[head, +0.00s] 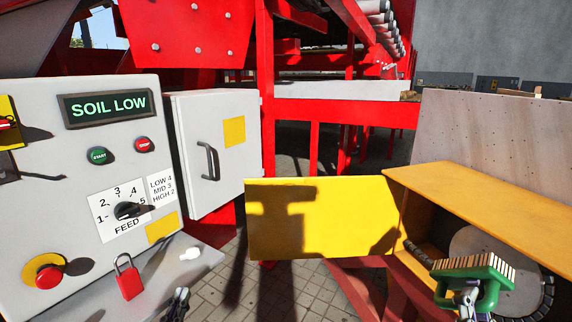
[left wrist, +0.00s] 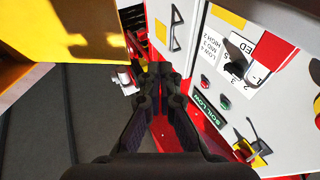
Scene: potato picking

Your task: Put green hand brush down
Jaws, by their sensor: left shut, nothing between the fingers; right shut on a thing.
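The green hand brush (head: 487,286) is at the lower right of the head view, bristles facing up. My right gripper (head: 466,297) is shut on it, in front of the open yellow housing. Part of the brush is cut off by the picture's lower edge. My left gripper (head: 180,297) is low in the head view, near the front edge of the grey shelf under the control panel. In the left wrist view its fingers (left wrist: 160,72) are together and empty.
The control panel (head: 75,235) reads SOIL LOW and has a feed dial. A red padlock (head: 129,283) is on the shelf (head: 205,258). A yellow door (head: 345,215) stands open beside the housing (head: 480,195), which contains a chain and a round disc (head: 488,250).

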